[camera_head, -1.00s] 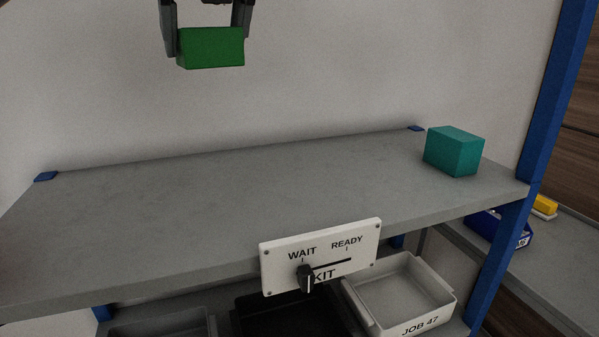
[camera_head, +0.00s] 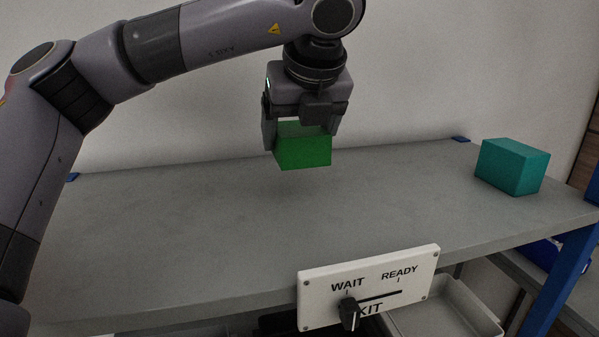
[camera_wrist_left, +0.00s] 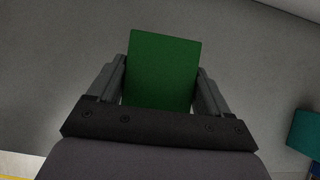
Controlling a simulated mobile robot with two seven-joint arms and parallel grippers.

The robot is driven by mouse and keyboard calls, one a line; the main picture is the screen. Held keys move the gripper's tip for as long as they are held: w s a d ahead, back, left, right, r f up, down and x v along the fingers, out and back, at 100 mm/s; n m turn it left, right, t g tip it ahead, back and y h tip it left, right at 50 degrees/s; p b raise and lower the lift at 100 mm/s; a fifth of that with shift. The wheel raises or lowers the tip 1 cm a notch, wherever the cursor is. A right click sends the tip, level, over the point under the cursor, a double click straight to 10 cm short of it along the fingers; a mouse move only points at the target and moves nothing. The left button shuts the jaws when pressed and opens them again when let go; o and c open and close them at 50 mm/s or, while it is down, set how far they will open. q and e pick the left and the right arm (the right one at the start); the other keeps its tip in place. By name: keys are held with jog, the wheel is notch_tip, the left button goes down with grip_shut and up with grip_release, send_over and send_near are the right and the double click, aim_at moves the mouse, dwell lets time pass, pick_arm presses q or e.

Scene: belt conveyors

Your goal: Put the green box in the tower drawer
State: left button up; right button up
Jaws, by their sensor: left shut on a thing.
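The green box (camera_head: 303,152) is held between the fingers of my left gripper (camera_head: 302,134), above the grey shelf top. The box also shows in the left wrist view (camera_wrist_left: 162,72), with a finger of the left gripper (camera_wrist_left: 160,90) on each side. A gap with a soft shadow below suggests it is clear of the shelf. No tower drawer that I can identify is in view. My right gripper is not in view.
A teal box (camera_head: 512,166) stands at the right end of the grey shelf (camera_head: 180,230). A white WAIT/READY sign with a black lever (camera_head: 368,287) is on the front edge. A pale bin (camera_head: 445,310) sits below. The shelf's middle is clear.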

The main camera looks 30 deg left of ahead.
aim_at(299, 194)
pick_arm(q)
jog(key=shift+f, duration=2.95)
jog(key=shift+f, duration=0.1)
jog(key=shift+f, duration=0.1)
jog(key=o, duration=1.1)
jog(key=shift+o, duration=0.2)
